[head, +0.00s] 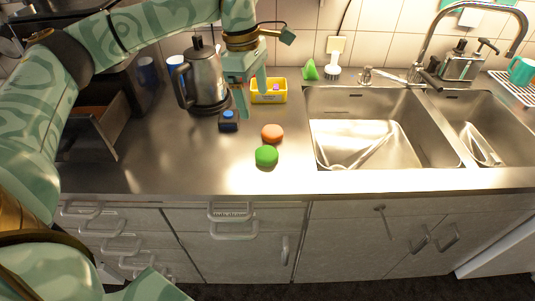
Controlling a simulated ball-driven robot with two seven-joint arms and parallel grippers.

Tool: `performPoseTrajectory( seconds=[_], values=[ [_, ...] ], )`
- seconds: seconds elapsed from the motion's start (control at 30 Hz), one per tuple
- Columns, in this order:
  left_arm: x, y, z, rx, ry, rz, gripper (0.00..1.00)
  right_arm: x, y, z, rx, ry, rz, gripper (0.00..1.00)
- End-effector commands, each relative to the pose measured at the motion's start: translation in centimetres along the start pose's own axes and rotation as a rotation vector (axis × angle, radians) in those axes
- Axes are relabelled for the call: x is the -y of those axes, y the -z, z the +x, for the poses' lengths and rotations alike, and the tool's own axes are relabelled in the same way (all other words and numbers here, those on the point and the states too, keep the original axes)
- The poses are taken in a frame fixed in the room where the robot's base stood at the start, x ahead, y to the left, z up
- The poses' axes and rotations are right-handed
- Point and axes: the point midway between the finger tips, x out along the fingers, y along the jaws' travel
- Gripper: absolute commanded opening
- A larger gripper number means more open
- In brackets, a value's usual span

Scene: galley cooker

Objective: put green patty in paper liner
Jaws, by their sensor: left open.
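The green patty (266,156) lies flat on the steel counter near its front edge. An orange-brown round patty (272,133) lies just behind it. My left gripper (252,95) points down over the counter, behind and left of both patties, in front of the yellow tray (269,97). Its fingers are apart, with nothing visible held between them. The yellow tray holds something small and pinkish, partly hidden by the gripper. I cannot make out a paper liner for certain. My right gripper is not in view.
A dark block with a blue top (228,121) stands left of the patties. A steel kettle (204,78) is behind it. A double sink (365,140) with a tap lies to the right. The front-left counter is clear.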

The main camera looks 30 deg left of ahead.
Motion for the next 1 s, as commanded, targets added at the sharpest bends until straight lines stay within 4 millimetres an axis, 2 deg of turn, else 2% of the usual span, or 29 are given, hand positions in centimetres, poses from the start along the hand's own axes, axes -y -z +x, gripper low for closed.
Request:
performPoseTrajectory(
  seconds=[0.07, 0.4, 0.5, 0.77, 1.0],
  values=[
    [0.0, 0.0, 1.1, 0.0, 0.003, 0.027, 0.81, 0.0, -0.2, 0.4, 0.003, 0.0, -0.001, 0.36],
    [0.0, -0.1, 9.2, 0.003, 0.006, 0.029, 0.81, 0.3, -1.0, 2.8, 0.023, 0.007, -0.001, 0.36],
    [0.0, -0.2, 10.5, 0.003, 0.003, 0.03, 0.81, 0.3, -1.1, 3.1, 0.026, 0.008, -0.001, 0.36],
    [0.0, -0.3, 12.4, 0.004, 0.002, 0.03, 0.81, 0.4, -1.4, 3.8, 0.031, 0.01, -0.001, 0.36],
    [-0.1, -0.6, 16.2, 0.004, 0.004, 0.029, 0.81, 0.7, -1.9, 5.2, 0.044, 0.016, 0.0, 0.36]
  ],
)
